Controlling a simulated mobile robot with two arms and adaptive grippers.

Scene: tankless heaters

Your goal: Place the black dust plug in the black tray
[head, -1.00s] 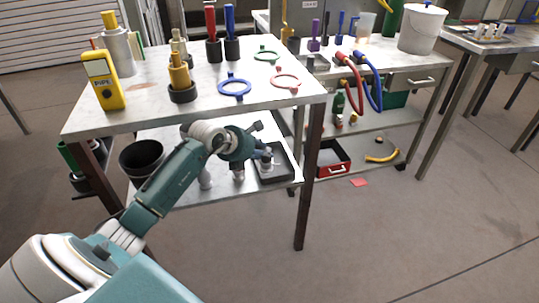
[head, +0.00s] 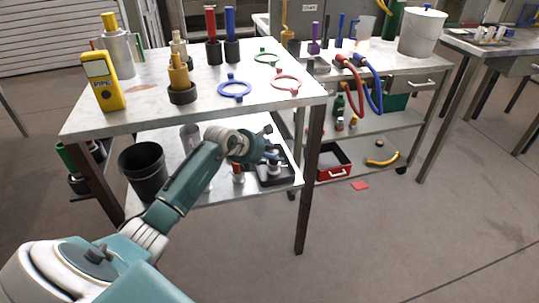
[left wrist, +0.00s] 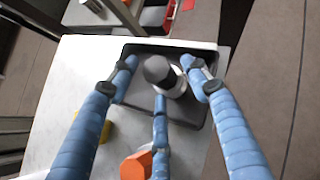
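The black tray (left wrist: 207,118) lies on the lower shelf; its rim also shows in the head view (head: 277,183). In the left wrist view, a small part with a round black cap (left wrist: 157,70) and a pale silvery body stands inside the tray; it looks like the black dust plug. My left gripper (left wrist: 160,76) is over the tray with its three blue fingers spread around this part. Gaps show between the fingers and the part. In the head view my left gripper (head: 270,152) partly hides the tray. My right gripper is not in view.
An orange-topped part (left wrist: 136,166) stands beside the tray, near my lower finger. A black bucket (head: 143,172) stands on the shelf at left. The upper tabletop (head: 150,122) overhangs the shelf, and a table leg (head: 310,180) stands just right of the tray.

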